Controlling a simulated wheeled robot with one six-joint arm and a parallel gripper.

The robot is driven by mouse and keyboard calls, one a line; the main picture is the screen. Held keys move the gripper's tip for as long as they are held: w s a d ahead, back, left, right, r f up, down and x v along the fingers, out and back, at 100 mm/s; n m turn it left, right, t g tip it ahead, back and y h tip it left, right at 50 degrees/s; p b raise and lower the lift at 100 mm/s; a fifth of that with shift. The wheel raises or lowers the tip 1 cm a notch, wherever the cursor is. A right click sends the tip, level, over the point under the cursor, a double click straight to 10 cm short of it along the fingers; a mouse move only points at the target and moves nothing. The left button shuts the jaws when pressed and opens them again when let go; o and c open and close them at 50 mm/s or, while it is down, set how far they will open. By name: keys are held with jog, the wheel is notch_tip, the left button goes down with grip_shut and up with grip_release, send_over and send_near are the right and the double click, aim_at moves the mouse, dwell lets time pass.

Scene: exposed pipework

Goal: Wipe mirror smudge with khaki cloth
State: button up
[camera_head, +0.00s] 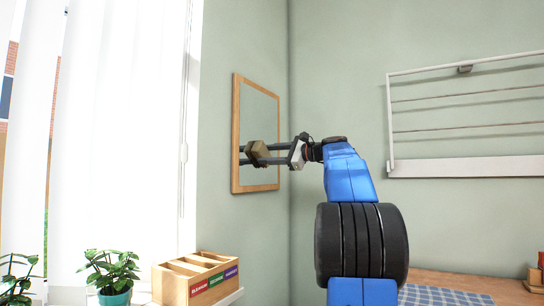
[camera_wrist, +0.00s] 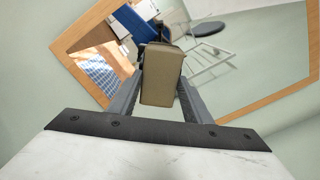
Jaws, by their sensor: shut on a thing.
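A mirror in a wooden frame (camera_head: 236,135) hangs on the green wall left of the corner; it also fills much of the wrist view (camera_wrist: 230,85). The khaki cloth (camera_head: 255,152) is a folded block held between the fingers of my gripper (camera_head: 262,154). In the wrist view the cloth (camera_wrist: 161,78) stands upright between the two dark fingers (camera_wrist: 158,92). The cloth is in front of the mirror, over its lower middle part; I cannot tell whether it touches the glass. No smudge can be made out on the visible glass.
A wooden box with coloured labels (camera_head: 196,278) stands on the sill below, beside a potted plant (camera_head: 110,272). A white wall rack (camera_head: 465,166) hangs at right. A wooden surface with a blue checked cloth (camera_head: 440,296) lies at lower right. The wall around the mirror is clear.

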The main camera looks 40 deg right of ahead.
aim_at(261, 154)
jog(key=shift+s+a, duration=0.35)
jog(key=shift+a, duration=0.6)
jog(key=shift+s+a, duration=0.3)
jog(key=shift+a, duration=0.6)
jog(key=shift+s+d, duration=0.1)
jog(key=shift+v, duration=2.9)
jog(key=shift+v, duration=1.55)
